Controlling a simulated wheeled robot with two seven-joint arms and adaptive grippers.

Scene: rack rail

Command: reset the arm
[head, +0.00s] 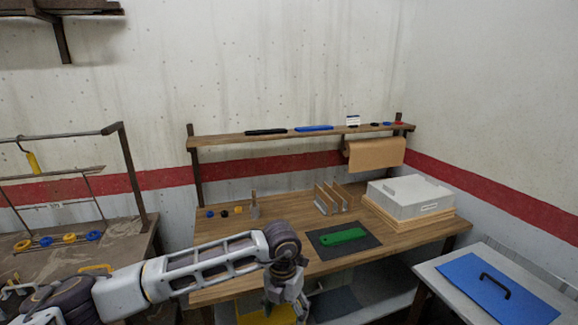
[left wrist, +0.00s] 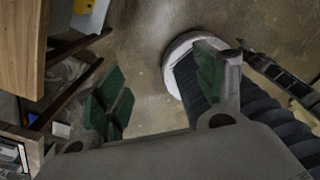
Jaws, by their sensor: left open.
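My left arm comes in from the left in the head view and reaches across the front of the wooden workbench (head: 400,238). My left gripper (head: 287,300) points down at the bench's front edge and is partly cut off by the bottom of the picture. In the left wrist view my left gripper (left wrist: 160,88) has its two green-padded fingers spread apart, with nothing between them but the floor below. My right gripper is not in view.
A green piece (head: 343,236) lies on a dark mat (head: 322,250). Wooden dividers (head: 322,200) and a grey box (head: 408,195) stand behind. A shelf rail (head: 225,140) spans the back. A blue panel (head: 490,290) lies on the right table. A brown table (head: 100,245) with a rack is left.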

